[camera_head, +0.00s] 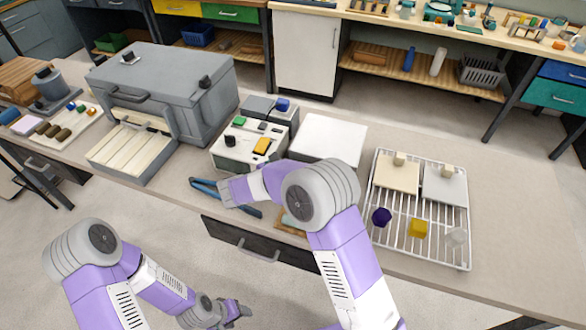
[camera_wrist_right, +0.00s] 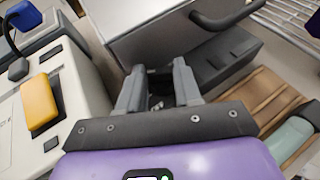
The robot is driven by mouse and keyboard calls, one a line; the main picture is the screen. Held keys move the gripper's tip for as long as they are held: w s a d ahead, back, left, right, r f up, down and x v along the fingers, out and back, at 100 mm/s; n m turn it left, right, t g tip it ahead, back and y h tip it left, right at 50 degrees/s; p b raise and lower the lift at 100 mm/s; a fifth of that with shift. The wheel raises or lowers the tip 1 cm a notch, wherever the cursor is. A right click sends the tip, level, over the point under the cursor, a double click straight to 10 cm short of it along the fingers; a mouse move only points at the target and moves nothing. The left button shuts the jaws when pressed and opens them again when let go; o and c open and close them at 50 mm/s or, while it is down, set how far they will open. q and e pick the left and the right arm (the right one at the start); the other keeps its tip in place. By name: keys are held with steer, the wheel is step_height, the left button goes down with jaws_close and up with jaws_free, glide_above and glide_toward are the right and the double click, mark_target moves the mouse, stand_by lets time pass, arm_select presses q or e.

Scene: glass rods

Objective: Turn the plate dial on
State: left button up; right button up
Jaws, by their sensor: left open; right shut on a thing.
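The white plate unit (camera_head: 328,138) stands on the bench behind my right arm. My right arm hides part of its near side, and I cannot make out its dial in the head view. My right gripper (camera_wrist_right: 158,82) has its two grey fingers around something too dark and small to name. My left gripper (camera_head: 238,312) is open and empty, low at the bottom, apart from the bench.
A control box (camera_head: 235,158) with a yellow switch stands left of the plate. Blue tongs (camera_head: 204,187) lie in front, partly behind my right arm. A wire rack (camera_head: 395,235) is at right. A slatted mat (camera_wrist_right: 268,92) with a greenish glass piece is beside my right gripper.

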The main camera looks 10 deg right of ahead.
steer(key=shift+g, duration=0.3)
steer(key=o, duration=1)
steer(key=shift+w+r, duration=0.1)
